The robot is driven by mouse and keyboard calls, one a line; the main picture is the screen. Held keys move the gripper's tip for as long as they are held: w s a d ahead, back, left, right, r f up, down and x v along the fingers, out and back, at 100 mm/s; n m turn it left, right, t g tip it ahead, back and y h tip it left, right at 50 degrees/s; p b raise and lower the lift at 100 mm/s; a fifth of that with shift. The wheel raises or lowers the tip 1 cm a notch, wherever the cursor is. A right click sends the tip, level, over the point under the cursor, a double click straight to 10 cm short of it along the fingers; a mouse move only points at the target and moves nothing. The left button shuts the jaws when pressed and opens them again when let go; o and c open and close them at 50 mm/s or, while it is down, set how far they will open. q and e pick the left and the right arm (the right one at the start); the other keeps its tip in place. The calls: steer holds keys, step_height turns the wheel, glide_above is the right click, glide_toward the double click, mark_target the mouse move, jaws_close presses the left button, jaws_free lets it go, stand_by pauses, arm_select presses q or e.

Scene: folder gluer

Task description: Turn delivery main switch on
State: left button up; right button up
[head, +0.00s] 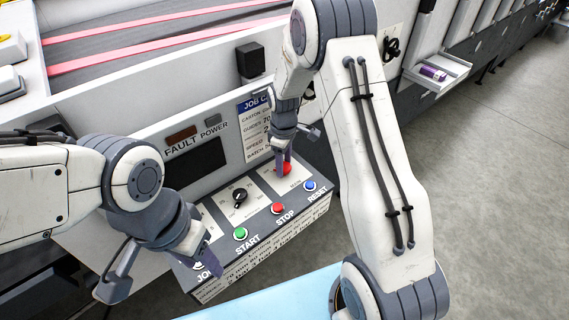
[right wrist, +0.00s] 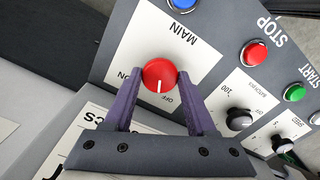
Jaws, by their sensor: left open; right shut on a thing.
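The control panel (head: 260,195) has a red rotary main switch (head: 285,169) on a white plate at its right part. In the right wrist view the red knob (right wrist: 159,70) sits between the two purple fingers of my right gripper (right wrist: 158,80), which is shut on it. The knob's white mark points down in that view, close to the OFF label; the ON label is to the left. In the head view my right gripper (head: 283,163) reaches the knob from above. My left gripper (head: 165,275) is open and empty at the panel's left end, partly covering its labels.
Green start (head: 240,234), red stop (head: 278,208) and blue reset (head: 310,186) buttons line the panel's front edge. A black knob (head: 239,197) is left of the main switch. A tray (head: 437,72) holds a purple item at the upper right. The floor at right is clear.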

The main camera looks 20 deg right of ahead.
steer(key=m, duration=0.3)
steer(key=shift+w+m+b, duration=0.1)
steer(key=shift+m+b, duration=0.25)
steer(key=shift+m, duration=0.05)
steer(key=m, duration=0.3)
steer(key=shift+m+b, duration=0.3)
steer(key=shift+b, duration=0.05)
steer(key=m, duration=0.3)
steer(key=shift+r+m, duration=0.1)
steer(key=shift+m, duration=0.2)
steer(key=shift+w+m+b, duration=0.1)
steer(key=shift+m+b, duration=0.3)
steer(key=shift+m, duration=1.2)
steer(key=o, duration=1.2)
steer(key=shift+o, duration=0.8)
step_height(320, 180, up, 10)
steer(key=b, duration=0.2)
steer(key=shift+r+b, duration=0.25)
steer(key=shift+b, duration=0.05)
